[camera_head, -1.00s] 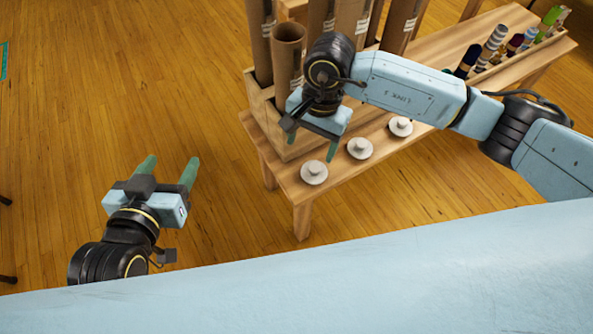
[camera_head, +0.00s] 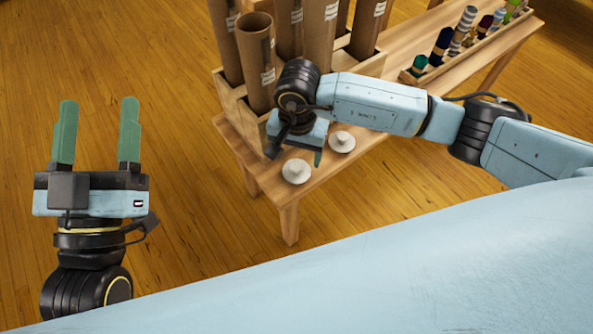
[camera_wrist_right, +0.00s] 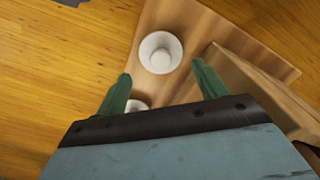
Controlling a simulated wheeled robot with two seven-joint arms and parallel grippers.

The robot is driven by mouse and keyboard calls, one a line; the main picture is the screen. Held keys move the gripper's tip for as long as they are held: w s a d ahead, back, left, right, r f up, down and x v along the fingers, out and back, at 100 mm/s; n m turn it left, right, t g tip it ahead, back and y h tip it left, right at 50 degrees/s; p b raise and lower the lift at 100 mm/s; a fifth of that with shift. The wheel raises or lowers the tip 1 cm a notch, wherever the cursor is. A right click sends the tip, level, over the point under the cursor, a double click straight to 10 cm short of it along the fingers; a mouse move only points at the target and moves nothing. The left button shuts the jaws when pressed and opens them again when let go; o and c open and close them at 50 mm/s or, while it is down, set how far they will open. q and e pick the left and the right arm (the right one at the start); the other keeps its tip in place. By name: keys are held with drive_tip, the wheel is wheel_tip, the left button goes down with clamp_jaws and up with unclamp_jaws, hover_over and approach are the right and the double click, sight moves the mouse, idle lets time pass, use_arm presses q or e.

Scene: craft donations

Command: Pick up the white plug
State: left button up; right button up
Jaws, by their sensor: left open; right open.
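Two round white plugs show near the table's front edge in the head view, a nearer one (camera_head: 296,172) and a farther one (camera_head: 342,142). My right gripper (camera_head: 295,155) is open and empty, just behind the nearer plug in the picture. In the right wrist view one white plug (camera_wrist_right: 160,52) lies just beyond the gap between the open fingertips (camera_wrist_right: 162,70). My left gripper (camera_head: 99,104) is open and empty over the floor, left of the table.
A wooden table (camera_head: 272,183) carries a wooden crate (camera_head: 232,98) of tall cardboard tubes (camera_head: 257,62) behind my right gripper. A rack of colored rolls (camera_head: 441,47) stands farther right. The wooden floor (camera_head: 175,90) left of the table is clear.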

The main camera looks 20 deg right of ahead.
sight(297, 165)
drive_tip(key=shift+f, duration=0.3)
wheel_tip(297, 165, down, 4)
drive_tip(key=shift+a+r+b, duration=0.15)
drive_tip(key=shift+r+b, duration=0.1)
drive_tip(key=shift+b, duration=1)
drive_tip(key=shift+f+b, duration=0.3)
drive_tip(key=shift+f, duration=0.4)
use_arm(q)
drive_tip(key=s+r+t, duration=0.1)
drive_tip(key=t, duration=0.1)
drive_tip(key=s+a+r+t+h, duration=0.1)
drive_tip(key=s+r+t, duration=0.1)
drive_tip(key=shift+s+t, duration=0.15)
drive_tip(key=shift+t, duration=0.25)
use_arm(e)
drive_tip(key=shift+c, duration=0.2)
drive_tip(key=c, duration=0.6)
